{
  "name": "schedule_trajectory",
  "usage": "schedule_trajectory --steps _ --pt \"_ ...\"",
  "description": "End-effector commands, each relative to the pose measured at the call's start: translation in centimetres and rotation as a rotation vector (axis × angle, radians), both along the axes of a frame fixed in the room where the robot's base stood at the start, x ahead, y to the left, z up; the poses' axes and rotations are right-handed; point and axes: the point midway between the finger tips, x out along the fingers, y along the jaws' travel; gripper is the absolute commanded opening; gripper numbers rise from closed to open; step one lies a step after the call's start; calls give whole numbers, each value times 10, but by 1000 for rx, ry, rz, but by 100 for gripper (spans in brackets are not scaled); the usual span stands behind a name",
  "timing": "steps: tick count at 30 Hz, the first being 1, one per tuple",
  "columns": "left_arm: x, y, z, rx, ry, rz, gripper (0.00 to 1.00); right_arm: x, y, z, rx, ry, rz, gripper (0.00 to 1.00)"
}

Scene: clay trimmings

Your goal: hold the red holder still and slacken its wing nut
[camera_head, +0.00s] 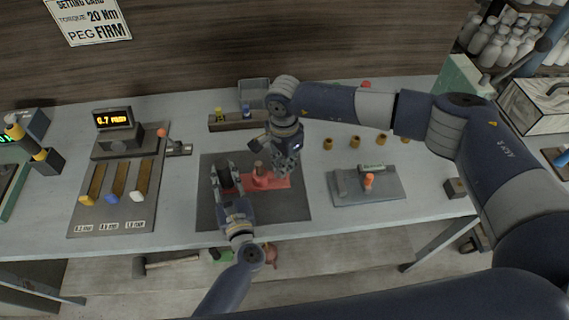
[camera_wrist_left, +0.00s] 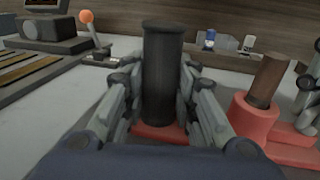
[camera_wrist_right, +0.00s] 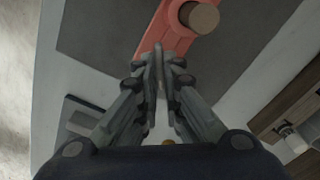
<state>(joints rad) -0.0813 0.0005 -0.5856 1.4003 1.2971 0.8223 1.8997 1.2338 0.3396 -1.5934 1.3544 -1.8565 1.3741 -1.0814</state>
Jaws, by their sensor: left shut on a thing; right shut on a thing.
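The red holder (camera_head: 268,182) lies on a dark mat, with a brown peg (camera_head: 258,168) standing in its round socket. A black upright cylinder (camera_wrist_left: 162,75) rises from the holder's left end. My left gripper (camera_head: 226,172) is shut around this cylinder, one finger on each side. My right gripper (camera_head: 285,172) points down at the holder's right part. In the right wrist view its fingertips (camera_wrist_right: 160,60) are closed together beside the red body (camera_wrist_right: 170,35), on something thin. This seems to be the wing nut, which is mostly hidden by the fingers.
The dark mat (camera_head: 208,212) has bare room at the front. To the left stand a board with sample strips (camera_head: 115,180) and a gauge with a lit display (camera_head: 114,118). To the right are a grey plate with an orange-topped part (camera_head: 345,190) and several brown pegs (camera_head: 355,141).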

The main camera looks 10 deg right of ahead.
Motion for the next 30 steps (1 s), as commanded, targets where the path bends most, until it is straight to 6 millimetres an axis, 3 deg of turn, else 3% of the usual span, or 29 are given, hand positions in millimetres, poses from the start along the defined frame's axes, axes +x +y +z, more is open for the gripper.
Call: schedule_trajectory --steps 18,21,30 --pt "-1 1 -1 3 3 1 0 1 0 1 1 -1 46 0" --pt "-1 1 -1 2 4 0 0 1 0 1 1 -1 46 25" --pt "-1 1 -1 2 2 0 0 0 0 0 0 0 45 28"
